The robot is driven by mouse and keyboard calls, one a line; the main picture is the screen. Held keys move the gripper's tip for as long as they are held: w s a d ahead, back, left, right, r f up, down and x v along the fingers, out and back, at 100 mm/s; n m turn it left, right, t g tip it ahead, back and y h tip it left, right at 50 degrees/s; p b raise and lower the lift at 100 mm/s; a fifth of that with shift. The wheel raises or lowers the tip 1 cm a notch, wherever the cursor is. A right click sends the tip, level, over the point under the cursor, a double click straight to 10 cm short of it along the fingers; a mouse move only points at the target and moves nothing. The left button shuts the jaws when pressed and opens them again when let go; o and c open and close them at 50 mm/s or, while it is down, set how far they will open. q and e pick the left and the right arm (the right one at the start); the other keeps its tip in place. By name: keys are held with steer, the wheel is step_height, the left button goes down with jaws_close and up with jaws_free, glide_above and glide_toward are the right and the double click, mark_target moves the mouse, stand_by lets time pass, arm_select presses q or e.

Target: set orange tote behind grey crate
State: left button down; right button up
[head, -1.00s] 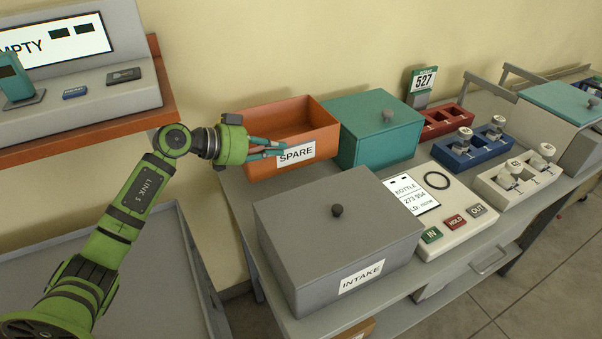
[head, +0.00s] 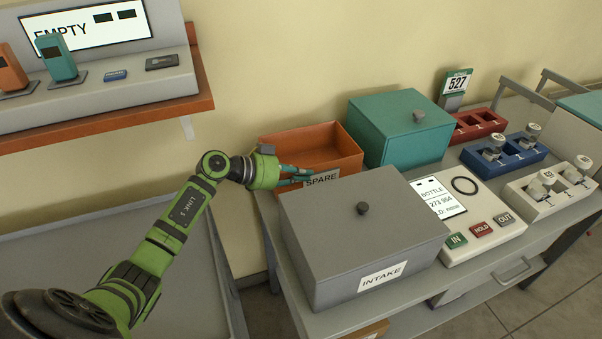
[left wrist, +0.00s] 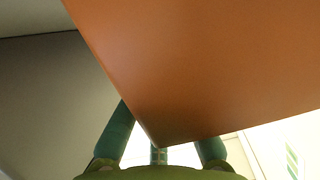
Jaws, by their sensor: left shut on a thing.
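The orange tote (head: 339,168), labelled SPARE, is upright and open at the top, with no contents visible. It sits behind the closed grey crate (head: 325,238), labelled INTAKE, in the head view; the crate hides its lower front, so I cannot tell whether its base touches the bench. My left gripper (head: 304,176) is shut on the tote at its front wall, left of the label. In the left wrist view the tote (left wrist: 210,65) fills much of the picture, with the teal fingers below it. My right gripper is out of view.
A teal lidded box (head: 400,130) stands close right of the tote. A control panel (head: 484,232) lies right of the crate, with red, blue and white racks beyond. An orange shelf (head: 100,115) with a console is at upper left. The wall is behind.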

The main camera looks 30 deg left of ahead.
arm_select(q)
steer(key=c, duration=1.4)
jaws_free()
steer(key=shift+f, duration=0.15)
steer(key=b+v, duration=0.1)
steer(key=v, duration=1.1)
steer(key=shift+s+r+b, duration=0.1)
steer(key=shift+r+b, duration=0.1)
steer(key=shift+b, duration=0.2)
